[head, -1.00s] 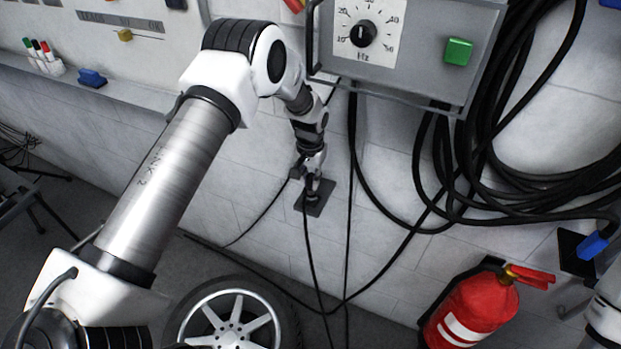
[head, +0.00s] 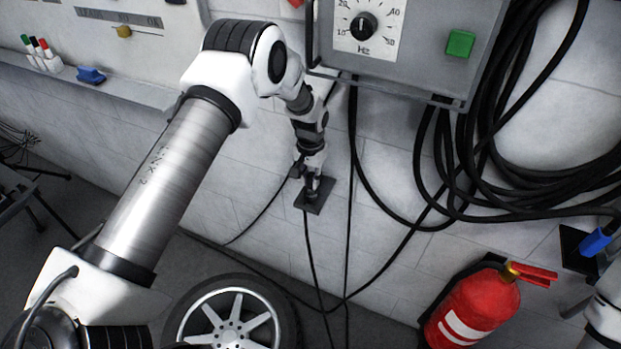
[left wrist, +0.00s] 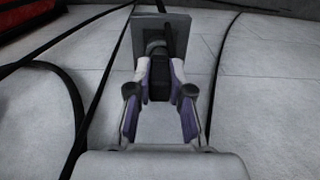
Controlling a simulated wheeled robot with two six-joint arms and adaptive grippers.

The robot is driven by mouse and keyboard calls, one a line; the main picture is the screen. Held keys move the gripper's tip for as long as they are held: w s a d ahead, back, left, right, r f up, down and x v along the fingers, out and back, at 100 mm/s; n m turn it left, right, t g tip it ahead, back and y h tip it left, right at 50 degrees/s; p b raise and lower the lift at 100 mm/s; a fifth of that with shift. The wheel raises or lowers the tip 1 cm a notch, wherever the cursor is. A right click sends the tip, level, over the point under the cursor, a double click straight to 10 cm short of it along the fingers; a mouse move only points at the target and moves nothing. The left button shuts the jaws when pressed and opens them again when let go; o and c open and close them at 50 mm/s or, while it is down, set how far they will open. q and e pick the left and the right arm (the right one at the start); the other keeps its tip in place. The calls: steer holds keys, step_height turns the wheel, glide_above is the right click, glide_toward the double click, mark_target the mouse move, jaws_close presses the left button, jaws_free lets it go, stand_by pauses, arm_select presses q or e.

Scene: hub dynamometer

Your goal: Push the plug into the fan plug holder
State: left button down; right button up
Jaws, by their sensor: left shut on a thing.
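My left gripper (head: 313,190) is at a dark square plate (head: 318,203) low on the white block wall, which I take for the fan plug holder. In the left wrist view the fingers of the left gripper (left wrist: 160,85) are shut on a black plug (left wrist: 159,88). The plug's front end is at the round grey socket (left wrist: 155,48) on the plate (left wrist: 178,38). I cannot tell how deep it sits. A black cable hangs from the plug in the head view. A white and grey arm part at the right edge may be my right arm; its gripper is out of view.
A control box (head: 410,45) with a dial and green button hangs above. Coiled black cables (head: 480,150) hang at the right. A blue plug (head: 597,240) is at another dark plate. A red fire extinguisher (head: 473,310) and a wheel (head: 232,322) stand below.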

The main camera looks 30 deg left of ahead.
arm_select(q)
steer(key=shift+f, duration=0.15)
steer(key=shift+f+b, duration=0.5)
steer(key=shift+f, duration=0.05)
steer(key=c, duration=1)
jaws_free()
steer(key=shift+r, duration=0.15)
step_height(320, 180, up, 12)
steer(key=shift+f, duration=0.1)
